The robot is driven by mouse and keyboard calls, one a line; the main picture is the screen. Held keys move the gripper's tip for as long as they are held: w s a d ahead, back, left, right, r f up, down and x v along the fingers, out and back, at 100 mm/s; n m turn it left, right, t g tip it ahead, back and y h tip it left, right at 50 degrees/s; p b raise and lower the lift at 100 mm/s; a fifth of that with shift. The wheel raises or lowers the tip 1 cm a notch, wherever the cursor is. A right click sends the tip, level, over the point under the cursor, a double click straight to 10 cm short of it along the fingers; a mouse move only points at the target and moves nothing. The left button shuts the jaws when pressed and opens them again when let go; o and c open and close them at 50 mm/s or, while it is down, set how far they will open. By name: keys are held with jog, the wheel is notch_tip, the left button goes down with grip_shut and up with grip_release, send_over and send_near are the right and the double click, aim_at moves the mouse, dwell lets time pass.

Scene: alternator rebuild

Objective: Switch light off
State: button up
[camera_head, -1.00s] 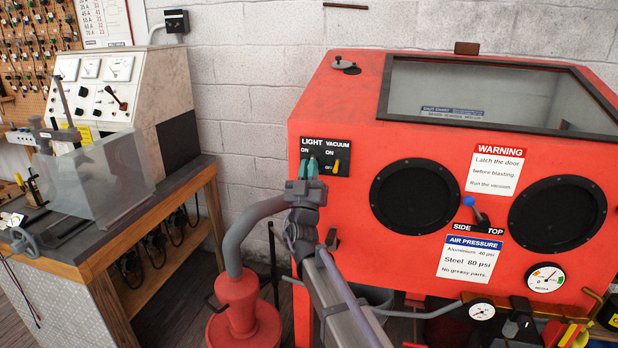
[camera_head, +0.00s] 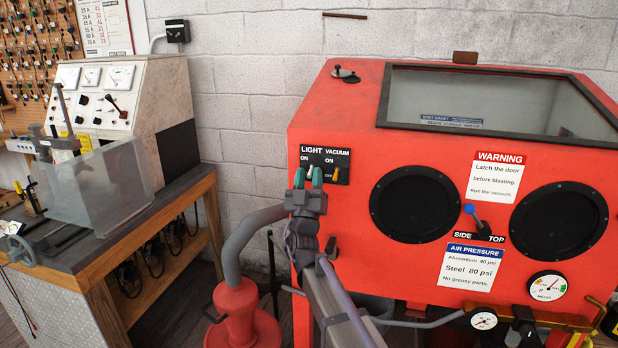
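The black switch plate (camera_head: 343,160) is on the upper left of the red cabinet's front, marked LIGHT and VACUUM. The pale light switch lever (camera_head: 309,171) shows low on the plate, below the LIGHT and ON labels. Its position seems to be down, but the fingers hide its surroundings and any OFF label. My gripper (camera_head: 308,178) is in front of the plate, its two teal fingertips apart, one on each side of the lever's lower part in this view. I cannot tell whether they touch it. The orange vacuum lever (camera_head: 335,174) is just to the right, near its OFF label.
The red blasting cabinet (camera_head: 340,110) has two round black glove ports and a blue-tipped SIDE/TOP lever (camera_head: 473,213). A red vacuum drum (camera_head: 238,310) with a grey hose stands below left. A workbench (camera_head: 130,225) with a test panel is at the left.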

jog(key=b+v, duration=0.8)
jog(key=v, duration=0.2)
jog(key=shift+s+f, duration=0.25)
jog(key=shift+f, duration=0.05)
